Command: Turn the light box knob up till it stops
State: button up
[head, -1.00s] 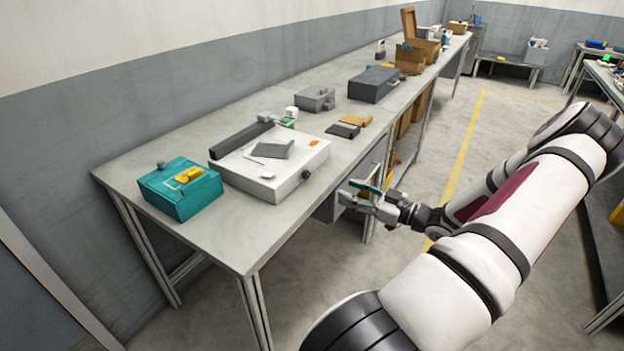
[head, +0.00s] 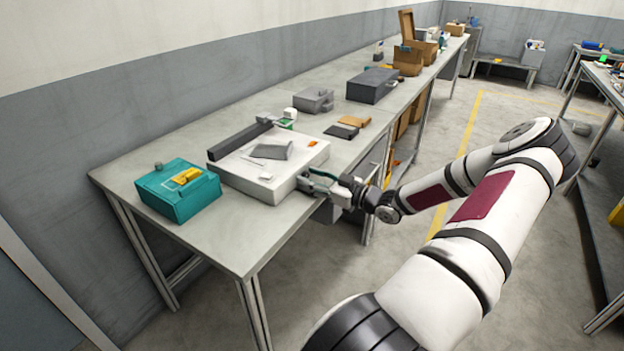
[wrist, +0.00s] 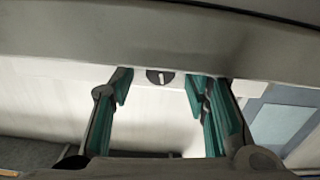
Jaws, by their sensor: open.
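The light box (head: 262,187) is a low white box near the front edge of the long grey table. In the wrist view its pale side (wrist: 60,75) faces my gripper. The knob (wrist: 160,76) is dark and round with a white mark, which stands about upright. My gripper (head: 308,183) is at the box's right front side. In the wrist view my gripper (wrist: 160,85) is open, with its green-padded fingers left and right of the knob. I cannot tell whether either finger touches it. In the head view the gripper hides the knob.
A teal box (head: 180,195) with a yellow item on top stands left of the light box. A flat grey item (head: 277,150) lies on the light box. Dark and tan flat pieces (head: 342,131) and a dark grey box (head: 372,85) lie farther back. The table's front corner is clear.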

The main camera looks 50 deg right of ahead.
grip_shut()
jog(key=shift+r, duration=0.1)
jog(key=m+p, duration=0.3)
jog(key=p, duration=0.1)
jog(key=shift+r, duration=0.1)
jog(key=m+p, duration=0.3)
jog(key=m, duration=0.3)
jog(key=shift+p, duration=0.35)
jog(key=shift+f, duration=0.2)
